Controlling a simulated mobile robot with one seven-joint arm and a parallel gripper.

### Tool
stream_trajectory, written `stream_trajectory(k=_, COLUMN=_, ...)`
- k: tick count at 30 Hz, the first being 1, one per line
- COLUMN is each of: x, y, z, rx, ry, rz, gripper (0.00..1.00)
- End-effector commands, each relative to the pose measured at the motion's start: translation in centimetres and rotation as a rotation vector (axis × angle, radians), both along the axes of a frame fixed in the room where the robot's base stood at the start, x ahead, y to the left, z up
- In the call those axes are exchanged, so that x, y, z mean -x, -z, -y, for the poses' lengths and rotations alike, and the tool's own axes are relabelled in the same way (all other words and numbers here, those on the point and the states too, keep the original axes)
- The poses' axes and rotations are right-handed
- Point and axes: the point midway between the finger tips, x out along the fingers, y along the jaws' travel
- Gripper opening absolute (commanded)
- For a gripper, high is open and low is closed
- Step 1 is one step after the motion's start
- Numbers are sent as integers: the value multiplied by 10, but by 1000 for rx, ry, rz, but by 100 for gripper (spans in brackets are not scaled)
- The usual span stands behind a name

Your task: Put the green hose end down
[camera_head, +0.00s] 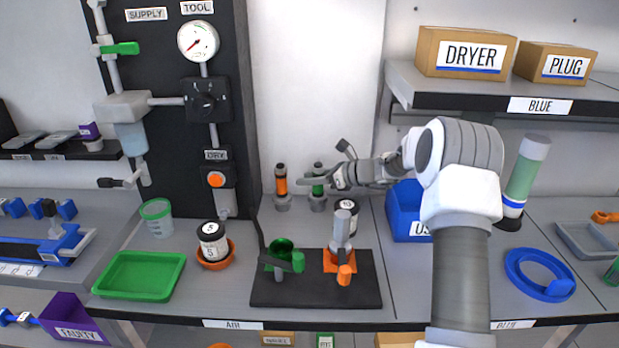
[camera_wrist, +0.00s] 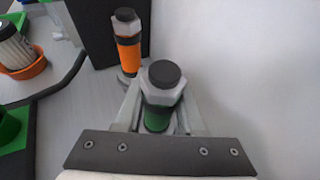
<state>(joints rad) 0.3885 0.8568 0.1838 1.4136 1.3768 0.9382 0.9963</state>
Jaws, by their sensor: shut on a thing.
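The green hose end (camera_head: 318,190) is upright at the back of the grey counter, beside the similar orange hose end (camera_head: 281,184). Its grey base appears to rest at counter level. My gripper (camera_head: 316,181) reaches in from the right and is shut around its upper part. In the wrist view, the green hose end (camera_wrist: 158,117) has a dark cap and a grey hex collar between my gripper's fingers (camera_wrist: 158,103). The orange hose end (camera_wrist: 129,50) stands to its left, apart from the fingers. The lower part of the green one is partly hidden by its collar there.
A black stand (camera_head: 315,292) with a green cup and an orange fitting lies in front. A blue bin (camera_head: 402,212) sits under my arm. The dark supply panel (camera_head: 165,105) rises to the left, and the shelf (camera_head: 500,90) overhangs to the right.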

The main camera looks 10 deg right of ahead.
Motion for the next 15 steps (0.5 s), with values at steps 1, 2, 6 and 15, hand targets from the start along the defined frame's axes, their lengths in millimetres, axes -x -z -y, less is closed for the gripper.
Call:
stream_trajectory(k=1, x=0, y=-1, z=0, rx=0, ry=0, rz=0, gripper=39)
stream_trajectory(k=2, x=0, y=0, z=0, rx=0, ry=0, rz=0, gripper=45)
stream_trajectory(k=6, x=0, y=-1, z=0, rx=0, ry=0, rz=0, gripper=50)
stream_trajectory(k=15, x=0, y=-11, z=0, rx=1, ry=0, rz=1, gripper=50)
